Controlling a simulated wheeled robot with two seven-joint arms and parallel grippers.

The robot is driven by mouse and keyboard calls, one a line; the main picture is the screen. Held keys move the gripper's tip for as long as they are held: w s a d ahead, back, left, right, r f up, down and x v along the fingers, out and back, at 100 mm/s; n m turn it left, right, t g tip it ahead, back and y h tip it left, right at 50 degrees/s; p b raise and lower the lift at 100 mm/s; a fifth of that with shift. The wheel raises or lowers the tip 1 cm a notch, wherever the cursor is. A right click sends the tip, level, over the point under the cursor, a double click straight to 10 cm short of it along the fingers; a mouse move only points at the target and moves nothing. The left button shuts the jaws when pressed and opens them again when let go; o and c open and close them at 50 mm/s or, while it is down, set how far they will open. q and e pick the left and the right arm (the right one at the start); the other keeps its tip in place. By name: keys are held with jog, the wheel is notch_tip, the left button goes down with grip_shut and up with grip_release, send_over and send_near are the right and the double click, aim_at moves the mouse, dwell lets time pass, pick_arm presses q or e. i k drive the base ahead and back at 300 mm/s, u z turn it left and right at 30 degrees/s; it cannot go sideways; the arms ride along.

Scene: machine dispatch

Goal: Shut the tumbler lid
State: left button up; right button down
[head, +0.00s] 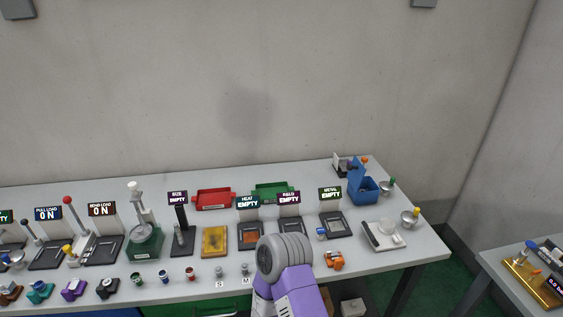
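A blue box-like machine (364,194) stands near the right end of the long table, and it looks like the tumbler. A blue flap (356,175) stands up at its back left, which looks like its lid in a raised position. The inside of the box is too small to make out. A purple and grey part of my arm comes up from the bottom edge, in front of the table and well apart from the box. Neither of my grippers shows in this view.
Metal bowls (409,219) and a white scale-like device (383,236) stand in front and to the right of the blue box. A red tray (213,199) and a green tray (271,191) lie along the back. Small orange parts (335,260) lie near the front edge.

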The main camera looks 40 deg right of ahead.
aim_at(357, 171)
jog(key=u, duration=1.05)
jog(key=k, duration=1.2)
jog(key=z, duration=1.5)
jog(key=i, duration=0.2)
jog(key=z, duration=0.1)
